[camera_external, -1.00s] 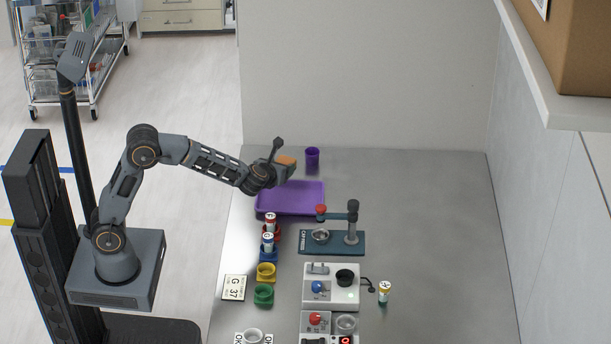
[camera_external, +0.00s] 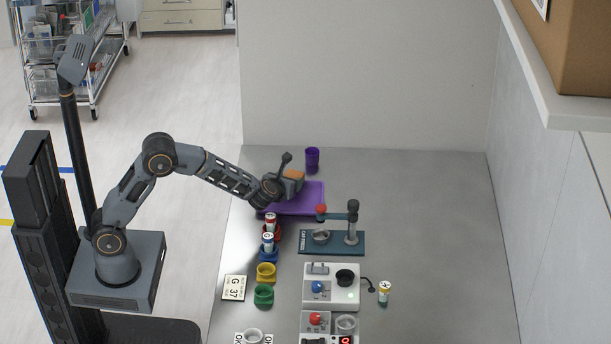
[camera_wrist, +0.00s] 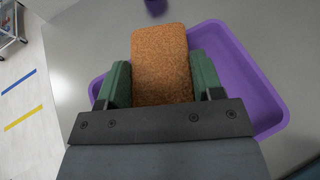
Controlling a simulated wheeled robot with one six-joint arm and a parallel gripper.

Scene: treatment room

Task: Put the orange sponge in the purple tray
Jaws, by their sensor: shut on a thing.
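The orange sponge (camera_external: 292,175) is in my gripper (camera_external: 287,182), above the purple tray (camera_external: 313,198) in the external view. In the wrist view the sponge (camera_wrist: 162,65) sits between the two green fingers of my gripper (camera_wrist: 161,82), which are shut on it. The purple tray (camera_wrist: 262,103) lies below and behind the sponge, with its rim showing on both sides. The gripper hides part of the tray. The height of the sponge over the tray floor is hard to tell.
A purple cup (camera_external: 312,159) stands behind the tray. A cap press (camera_external: 332,243) stands just in front of it to the right. Vials in red and blue holders (camera_external: 268,254) stand in front of the tray's left part. The table's right side is clear.

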